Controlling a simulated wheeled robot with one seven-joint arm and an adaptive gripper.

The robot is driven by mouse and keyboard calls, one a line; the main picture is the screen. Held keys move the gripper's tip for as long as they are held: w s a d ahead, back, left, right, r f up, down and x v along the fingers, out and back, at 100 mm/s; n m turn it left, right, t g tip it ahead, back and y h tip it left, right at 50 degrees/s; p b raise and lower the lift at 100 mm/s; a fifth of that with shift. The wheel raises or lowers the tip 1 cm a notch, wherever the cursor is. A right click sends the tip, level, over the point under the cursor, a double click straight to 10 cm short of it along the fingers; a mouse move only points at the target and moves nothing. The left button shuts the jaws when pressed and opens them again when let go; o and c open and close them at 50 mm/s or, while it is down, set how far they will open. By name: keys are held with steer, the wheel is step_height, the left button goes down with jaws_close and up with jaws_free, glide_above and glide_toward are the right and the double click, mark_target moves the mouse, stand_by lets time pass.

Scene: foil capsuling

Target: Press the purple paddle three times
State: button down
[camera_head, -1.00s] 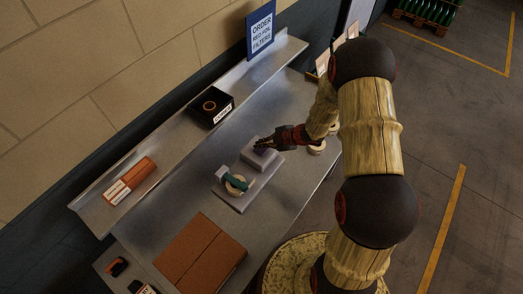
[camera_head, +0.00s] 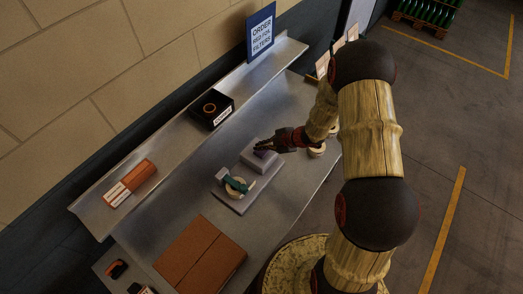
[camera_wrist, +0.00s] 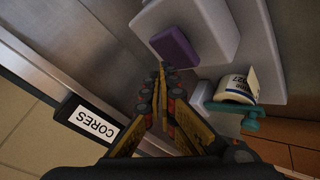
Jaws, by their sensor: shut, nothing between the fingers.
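The purple paddle (camera_wrist: 175,46) sits on the side of a pale grey machine block (camera_wrist: 210,25) in the wrist view. My gripper (camera_head: 262,146) is shut and empty. In the wrist view its fingertips (camera_wrist: 163,68) are close to the paddle's lower left edge. I cannot tell whether they touch it. The machine (camera_head: 236,199) also carries a white roll (camera_head: 237,184) with a teal holder, which shows in the wrist view (camera_wrist: 237,90).
The machine stands on a steel bench (camera_head: 180,207). A raised shelf (camera_head: 165,143) behind holds a black CORES box (camera_head: 212,110) and an orange-and-white box (camera_head: 130,184). A brown carton (camera_head: 200,257) lies front left. Round pale items (camera_head: 317,150) stand right of my gripper.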

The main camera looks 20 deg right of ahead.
mark_target(261, 152)
steer(key=shift+f, duration=0.15)
steer(key=shift+f, duration=0.3)
steer(key=shift+f+b, duration=0.75)
steer(key=shift+f, duration=0.05)
stand_by(1.2)
steer(key=shift+r, duration=0.15)
stand_by(0.3)
steer(key=shift+r+p, duration=1.05)
steer(key=shift+r, duration=0.05)
steer(key=shift+r, duration=0.1)
step_height(261, 152, up, 5)
steer(key=p, duration=0.4)
